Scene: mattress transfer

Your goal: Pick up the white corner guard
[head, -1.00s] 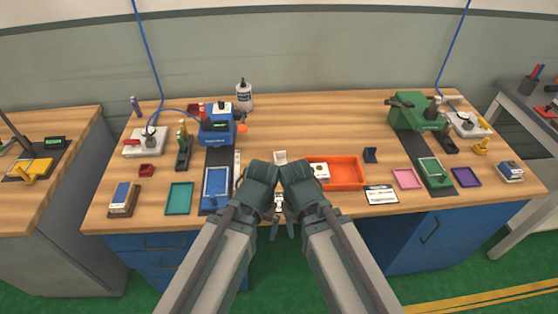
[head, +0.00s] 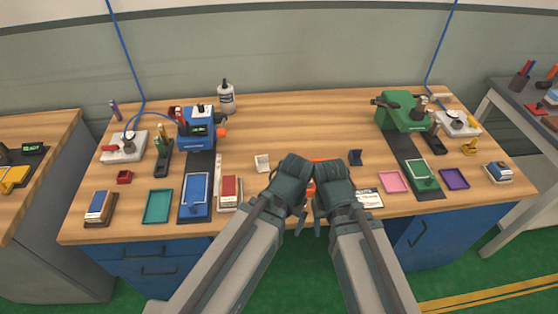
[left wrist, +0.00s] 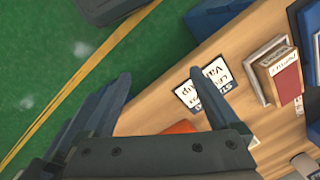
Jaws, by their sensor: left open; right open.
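The white corner guard (head: 262,163) is a small white angled piece on the bench top in the head view, just left of my wrists and beyond my left forearm. It stands free, and nothing touches it. I cannot make it out in the left wrist view. My left gripper (left wrist: 163,88) is open and empty near the bench's front edge, with a printed card showing past its fingers. In the head view its fingers are mostly hidden under the wrist. My right gripper (head: 317,226) is open by the bench's front edge, partly hidden by its wrist.
An orange tray (head: 320,160) is mostly hidden behind my wrists. A dark blue angled piece (head: 356,157) stands to the right. The bench beyond the guard is clear.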

